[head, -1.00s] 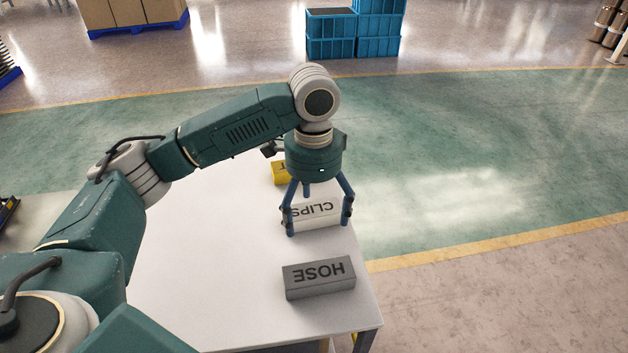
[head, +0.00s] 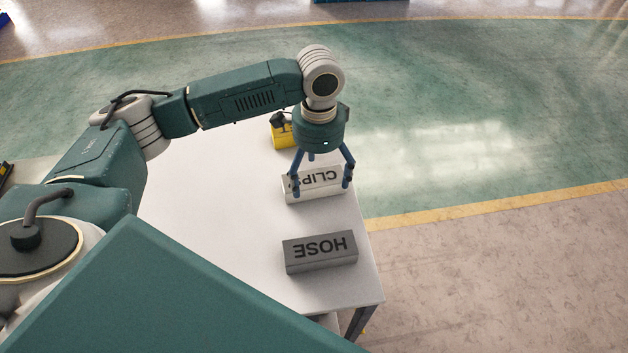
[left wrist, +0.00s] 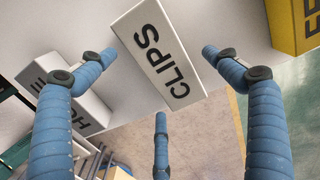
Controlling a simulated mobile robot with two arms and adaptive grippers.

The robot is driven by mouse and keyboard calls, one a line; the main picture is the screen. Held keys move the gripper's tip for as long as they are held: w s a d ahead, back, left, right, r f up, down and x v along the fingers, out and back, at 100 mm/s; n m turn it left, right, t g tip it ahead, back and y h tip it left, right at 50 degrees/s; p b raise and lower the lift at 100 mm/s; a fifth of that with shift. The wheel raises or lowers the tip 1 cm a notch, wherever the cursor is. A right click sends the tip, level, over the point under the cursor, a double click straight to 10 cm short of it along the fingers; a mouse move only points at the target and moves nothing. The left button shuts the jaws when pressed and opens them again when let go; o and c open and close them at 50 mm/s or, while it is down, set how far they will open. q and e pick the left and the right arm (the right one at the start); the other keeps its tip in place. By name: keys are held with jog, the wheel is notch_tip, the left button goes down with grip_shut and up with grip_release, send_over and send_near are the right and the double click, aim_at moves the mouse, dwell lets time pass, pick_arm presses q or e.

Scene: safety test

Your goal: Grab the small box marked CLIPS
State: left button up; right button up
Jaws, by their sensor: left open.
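The small white box marked CLIPS (head: 318,192) lies on the white table, its lettering upside down in the head view. It also shows in the left wrist view (left wrist: 157,50), at the top middle. My left gripper (head: 322,185) points down over it, its blue fingers spread open. In the left wrist view the fingertips (left wrist: 159,70) appear around the box, with one at each side and a third below it. I see no grip on the box, and cannot tell the exact gap. My right gripper is not in view.
A grey HOSE box (head: 320,252) lies nearer on the table (head: 210,230). A yellow box (head: 284,138) stands beyond the CLIPS box, partly hidden by my gripper. The table's right edge is close to the boxes. The table left of them is clear.

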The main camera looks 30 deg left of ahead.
aim_at(318, 182)
pick_arm(q)
jog(key=shift+f, duration=1.65)
jog(key=c, duration=1.4)
jog(key=shift+o, duration=0.2)
jog(key=shift+r, duration=0.2)
